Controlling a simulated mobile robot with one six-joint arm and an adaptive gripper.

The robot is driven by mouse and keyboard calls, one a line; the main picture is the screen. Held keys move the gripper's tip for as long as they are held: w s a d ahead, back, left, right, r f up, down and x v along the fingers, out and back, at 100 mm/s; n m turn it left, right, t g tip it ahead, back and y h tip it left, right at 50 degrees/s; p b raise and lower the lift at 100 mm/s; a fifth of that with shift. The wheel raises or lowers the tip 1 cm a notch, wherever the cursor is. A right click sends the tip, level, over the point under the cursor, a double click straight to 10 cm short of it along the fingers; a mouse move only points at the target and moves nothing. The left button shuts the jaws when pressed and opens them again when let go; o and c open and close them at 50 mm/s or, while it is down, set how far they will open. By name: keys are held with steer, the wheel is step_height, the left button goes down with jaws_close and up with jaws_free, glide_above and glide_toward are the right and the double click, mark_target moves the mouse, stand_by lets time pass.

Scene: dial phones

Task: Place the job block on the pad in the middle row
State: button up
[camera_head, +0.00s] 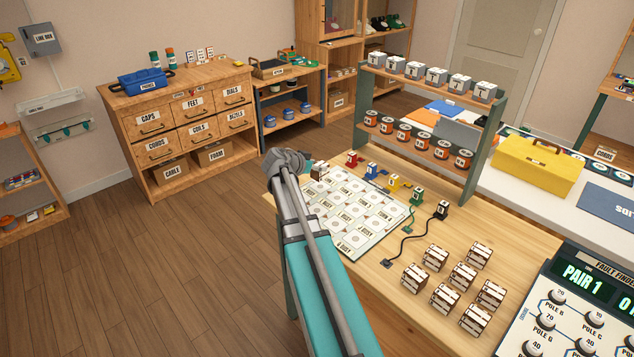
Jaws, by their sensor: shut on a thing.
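A white board (345,248) lies on the wooden bench, with rows of pale labelled pads on it, including the middle row (358,210). My arm comes up from the bottom of the view to the board's far left corner. My gripper (307,167) is there, mostly hidden behind my wrist. A brown-and-white block (319,171), seemingly the job block, shows just right of it, and my gripper is shut on it. Whether the block touches the board or the bench cannot be told. Several similar brown-and-white blocks (450,297) stand in a group at the bench's right.
Small red (353,159), blue (371,170), yellow (393,182), green (416,196) and black (441,209) blocks line the board's far side. A black cable (405,238) lies right of the board. A two-tier rack (503,110) stands behind; a dial panel (568,310) is at right.

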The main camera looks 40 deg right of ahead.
mark_target(312, 175)
steer(key=shift+w+d+f+b, duration=0.35)
steer(key=shift+w+f, duration=0.05)
steer(key=shift+f, duration=0.25)
steer(key=shift+w+d+f+b, duration=0.25)
steer(key=shift+w+f+b, duration=0.05)
steer(key=shift+f+b, duration=1.7)
steer(key=shift+f, duration=0.15)
steer(key=o, duration=1.3)
steer(key=shift+r, duration=0.2)
